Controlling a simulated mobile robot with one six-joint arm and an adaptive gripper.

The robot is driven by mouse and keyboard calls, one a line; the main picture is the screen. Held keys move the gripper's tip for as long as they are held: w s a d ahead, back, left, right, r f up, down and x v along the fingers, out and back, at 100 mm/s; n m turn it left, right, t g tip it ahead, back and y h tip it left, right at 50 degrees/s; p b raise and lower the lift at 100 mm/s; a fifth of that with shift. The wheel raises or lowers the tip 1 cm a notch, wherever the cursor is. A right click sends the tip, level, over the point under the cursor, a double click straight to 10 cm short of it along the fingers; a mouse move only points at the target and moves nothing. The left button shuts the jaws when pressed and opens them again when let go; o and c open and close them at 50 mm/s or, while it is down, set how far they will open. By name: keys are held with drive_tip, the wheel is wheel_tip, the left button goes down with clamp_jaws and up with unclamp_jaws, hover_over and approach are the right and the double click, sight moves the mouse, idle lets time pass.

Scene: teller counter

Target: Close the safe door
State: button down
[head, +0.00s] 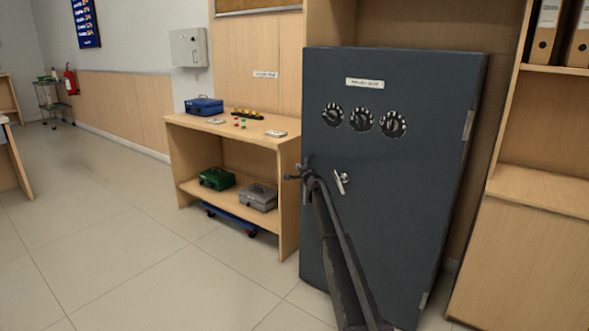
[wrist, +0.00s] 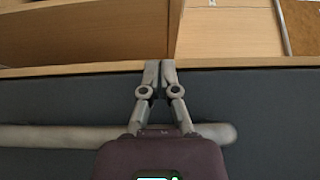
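The safe door (head: 385,220) is a tall dark blue-grey panel with three black dials, a white label and a small silver handle (head: 341,182). Hinges show on its right side. In the head view I cannot tell whether the door sits flush in its frame. My gripper (head: 299,176) is at the door's left edge, left of the silver handle. In the wrist view my gripper (wrist: 160,72) has its fingertips together with nothing visible between them, over the edge of the dark door (wrist: 270,105). A pale bar (wrist: 60,137) runs across the door behind the gripper; its middle is hidden.
A wooden shelf unit (head: 290,205) stands just left of the door, with a blue cash box (head: 204,106) on top and green (head: 216,179) and grey (head: 258,197) boxes below. A wooden cabinet (head: 525,240) is close on the right. Tiled floor (head: 110,235) is clear at left.

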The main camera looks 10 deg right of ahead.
drive_tip(key=shift+m+h, duration=0.3)
drive_tip(key=shift+h, duration=0.3)
drive_tip(key=d, duration=0.1)
drive_tip(key=w+d, duration=0.1)
drive_tip(key=d, duration=0.2)
drive_tip(key=shift+w+d, duration=0.1)
drive_tip(key=shift+w, duration=0.25)
drive_tip(key=s+a+y, duration=0.1)
drive_tip(key=s+a, duration=1.1)
drive_tip(key=a, duration=0.1)
drive_tip(key=shift+a+p, duration=0.3)
drive_tip(key=shift+s+n, duration=0.1)
drive_tip(key=shift+n, duration=0.3)
